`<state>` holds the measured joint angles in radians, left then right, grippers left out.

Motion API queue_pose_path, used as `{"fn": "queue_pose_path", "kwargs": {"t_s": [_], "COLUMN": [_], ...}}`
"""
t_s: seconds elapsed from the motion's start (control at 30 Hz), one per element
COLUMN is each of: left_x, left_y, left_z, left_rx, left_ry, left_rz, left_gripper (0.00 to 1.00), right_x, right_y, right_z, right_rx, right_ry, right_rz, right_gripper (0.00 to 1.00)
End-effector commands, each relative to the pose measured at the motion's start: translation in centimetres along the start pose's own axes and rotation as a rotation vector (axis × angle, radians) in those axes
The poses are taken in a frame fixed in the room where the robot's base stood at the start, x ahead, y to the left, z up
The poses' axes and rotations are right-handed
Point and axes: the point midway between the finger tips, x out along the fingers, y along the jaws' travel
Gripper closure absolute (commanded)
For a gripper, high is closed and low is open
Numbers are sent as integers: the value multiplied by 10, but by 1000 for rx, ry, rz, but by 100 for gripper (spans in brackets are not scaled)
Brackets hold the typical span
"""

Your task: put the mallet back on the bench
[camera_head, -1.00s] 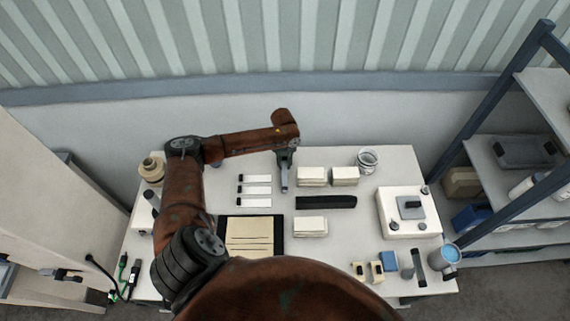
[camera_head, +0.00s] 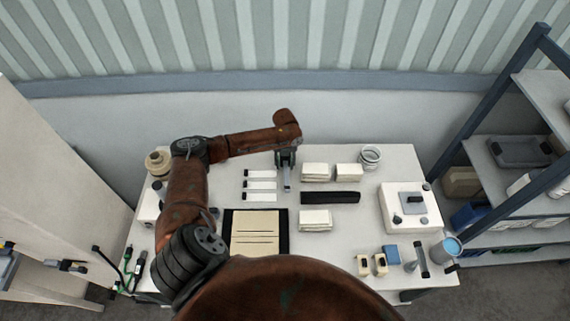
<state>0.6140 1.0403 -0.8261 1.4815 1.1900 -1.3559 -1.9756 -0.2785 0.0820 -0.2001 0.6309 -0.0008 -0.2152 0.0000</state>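My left gripper (camera_head: 287,178) hangs over the back middle of the bench (camera_head: 345,260), pointing down, between the white labelled strips and the cream stacks. Its narrow grey tip shows, but the gap between the fingers does not, and I see no clear object held in it. I cannot pick out the mallet with certainty. A tool with a dark bar and a grey part (camera_head: 421,261) lies at the front right of the bench and may be it. My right gripper is not in view.
Cream stacks (camera_head: 316,220), a black bar (camera_head: 330,197), a black-edged board (camera_head: 284,232) and a white box (camera_head: 408,207) occupy the bench. A blue-topped cup (camera_head: 450,247) stands near the right front corner. A shelf rack (camera_head: 478,130) stands to the right.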

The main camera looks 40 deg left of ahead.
Motion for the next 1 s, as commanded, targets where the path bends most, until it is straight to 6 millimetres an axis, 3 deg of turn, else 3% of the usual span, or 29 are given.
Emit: {"fn": "queue_pose_path", "kwargs": {"t_s": [0.1,0.27,0.47,0.7,1.0], "left_x": [-3,-22,-65,-109,-127], "left_y": [0,0,0,0,0], "left_z": [0,1,1,0,0], "left_rx": [0,1,1,1,0], "left_ry": [-1,-2,-3,-2,0], "left_rz": [-1,-2,-2,-2,-1], "left_gripper": [67,67,67,67,67], "right_x": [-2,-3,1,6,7], "right_y": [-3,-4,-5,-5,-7], "right_z": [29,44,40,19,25], "right_rx": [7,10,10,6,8], "right_ry": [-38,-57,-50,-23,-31], "right_rz": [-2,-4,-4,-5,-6], "right_gripper": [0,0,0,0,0]}}
